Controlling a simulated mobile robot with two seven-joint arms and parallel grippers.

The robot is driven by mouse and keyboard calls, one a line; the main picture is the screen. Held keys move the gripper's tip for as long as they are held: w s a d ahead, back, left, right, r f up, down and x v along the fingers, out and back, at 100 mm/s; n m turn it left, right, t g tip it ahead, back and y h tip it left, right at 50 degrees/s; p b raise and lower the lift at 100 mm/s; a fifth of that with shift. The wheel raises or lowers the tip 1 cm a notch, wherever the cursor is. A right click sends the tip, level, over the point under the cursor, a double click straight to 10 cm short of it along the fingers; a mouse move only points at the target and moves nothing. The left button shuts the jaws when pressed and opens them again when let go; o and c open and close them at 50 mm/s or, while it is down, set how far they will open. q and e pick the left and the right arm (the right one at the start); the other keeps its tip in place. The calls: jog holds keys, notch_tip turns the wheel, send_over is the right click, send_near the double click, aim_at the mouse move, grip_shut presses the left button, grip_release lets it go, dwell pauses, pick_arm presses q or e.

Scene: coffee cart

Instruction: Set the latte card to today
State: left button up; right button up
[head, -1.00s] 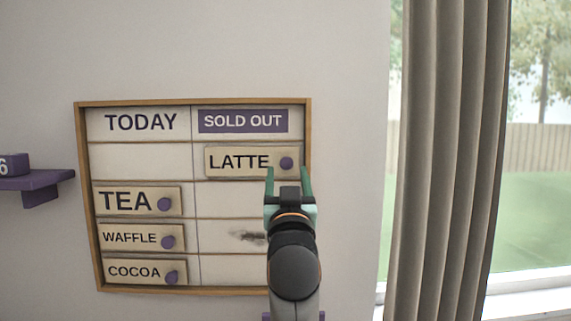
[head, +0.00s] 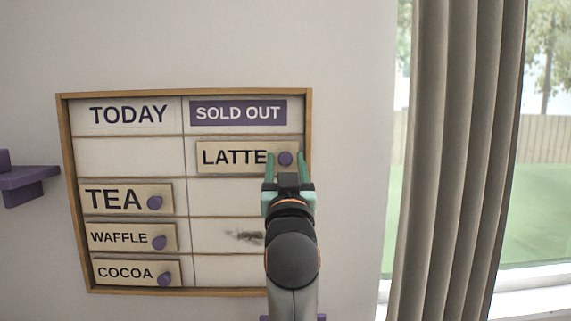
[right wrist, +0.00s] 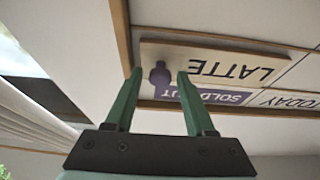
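The latte card (head: 232,157) sits in the top row of the sold out column on a wood-framed board (head: 309,120). Its purple knob (head: 285,159) is at the card's right end. My right gripper (head: 286,165) is open in front of the knob. In the right wrist view the latte card (right wrist: 220,62) appears upside down, and the knob (right wrist: 159,74) lies between the open fingers (right wrist: 157,90), with space on both sides. Whether the fingertips reach around the knob is unclear. The today column's top slot (head: 128,157) is empty. My left gripper is not in view.
Tea (head: 113,199), waffle (head: 119,237) and cocoa (head: 124,272) cards fill the lower today slots. The lower sold out slots look empty, one with a dark smudge (head: 244,236). A purple shelf (head: 25,180) is left; a curtain (head: 455,160) and window are right.

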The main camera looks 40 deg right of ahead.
grip_shut()
dwell(1.1)
